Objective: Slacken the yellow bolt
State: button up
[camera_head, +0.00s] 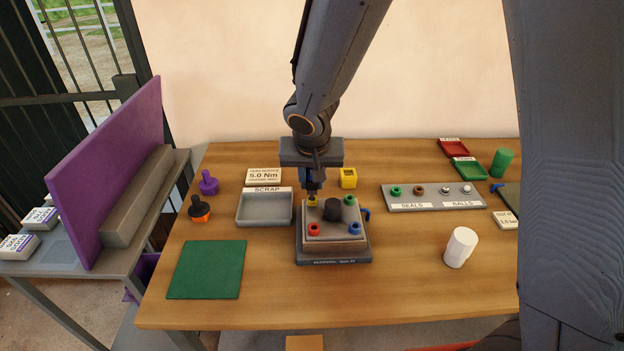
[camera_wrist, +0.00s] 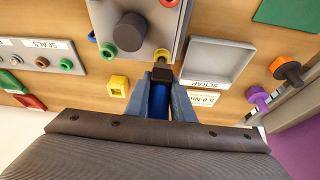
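The yellow bolt (camera_head: 312,201) sits at the back left corner of a grey block fixture (camera_head: 334,243) and also shows in the wrist view (camera_wrist: 161,54). My gripper (camera_head: 311,184) is above it, pointing down. In the wrist view its fingers (camera_wrist: 160,98) are closed around a blue tool (camera_wrist: 158,100) with a dark square tip (camera_wrist: 162,74). The tip is right at the yellow bolt; I cannot tell whether it is seated on it. Red (camera_head: 314,229), blue (camera_head: 354,228) and green (camera_head: 349,200) bolts sit at the other corners, around a black knob (camera_head: 332,210).
An empty scrap tray (camera_head: 265,222) stands left of the fixture. A yellow holder (camera_head: 348,178) is behind it. A seals and balls rack (camera_head: 432,204) and a white cup (camera_head: 460,247) are to the right. A green mat (camera_head: 207,269) lies front left.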

grip_shut()
jog(key=shift+r+p, duration=0.6)
jog(key=shift+r, duration=0.15)
jog(key=shift+r+p, duration=1.15)
jog(key=shift+r, duration=0.15)
